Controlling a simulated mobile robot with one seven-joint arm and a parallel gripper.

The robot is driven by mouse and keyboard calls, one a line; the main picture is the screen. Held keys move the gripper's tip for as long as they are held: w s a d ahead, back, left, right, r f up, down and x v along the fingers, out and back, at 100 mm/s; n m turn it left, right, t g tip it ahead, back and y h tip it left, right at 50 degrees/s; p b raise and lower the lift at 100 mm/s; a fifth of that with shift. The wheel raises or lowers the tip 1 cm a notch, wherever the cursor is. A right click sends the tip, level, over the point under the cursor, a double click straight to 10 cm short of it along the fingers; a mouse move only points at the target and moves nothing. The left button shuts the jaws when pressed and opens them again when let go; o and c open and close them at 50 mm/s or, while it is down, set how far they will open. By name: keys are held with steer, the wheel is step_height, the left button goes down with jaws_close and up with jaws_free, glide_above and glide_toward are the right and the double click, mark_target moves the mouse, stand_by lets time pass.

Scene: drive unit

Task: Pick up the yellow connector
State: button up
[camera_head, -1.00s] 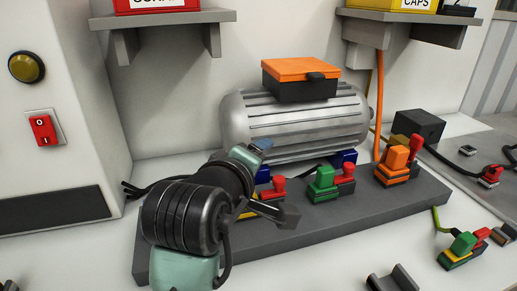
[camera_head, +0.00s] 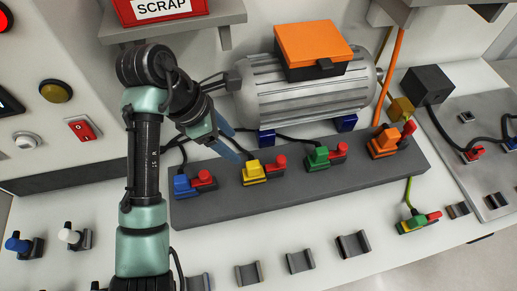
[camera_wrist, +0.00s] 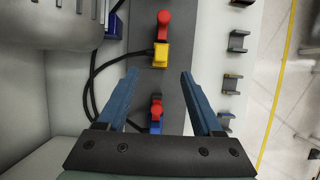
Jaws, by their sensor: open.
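The yellow connector (camera_head: 254,172) sits on the dark grey rail, second from the left, with a red lever (camera_head: 279,163) at its right. In the wrist view the yellow connector (camera_wrist: 160,57) lies just beyond and between my fingertips, with a dark cable at its left side. My gripper (camera_head: 236,148) is open and empty, just left of and above the yellow connector, apart from it. The wrist view shows both blue fingers of my gripper (camera_wrist: 160,73) spread wide. The blue connector (camera_wrist: 155,127) with a red lever appears between the fingers, lower down.
The rail (camera_head: 300,190) also bears a green connector (camera_head: 317,157) and an orange one (camera_head: 383,143). A ribbed motor (camera_head: 300,97) with an orange-lidded box (camera_head: 313,45) stands close behind. Empty holders (camera_head: 300,261) line the bench front. A shelf (camera_head: 190,25) overhangs at upper left.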

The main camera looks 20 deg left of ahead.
mark_target(252, 164)
steer(key=b+x, duration=0.1)
steer(key=x, duration=0.6)
steer(key=shift+s+d+f, duration=0.1)
steer(key=shift+d, duration=0.05)
steer(key=shift+p+x, duration=0.4)
steer(key=shift+x, duration=2.4)
jaws_close()
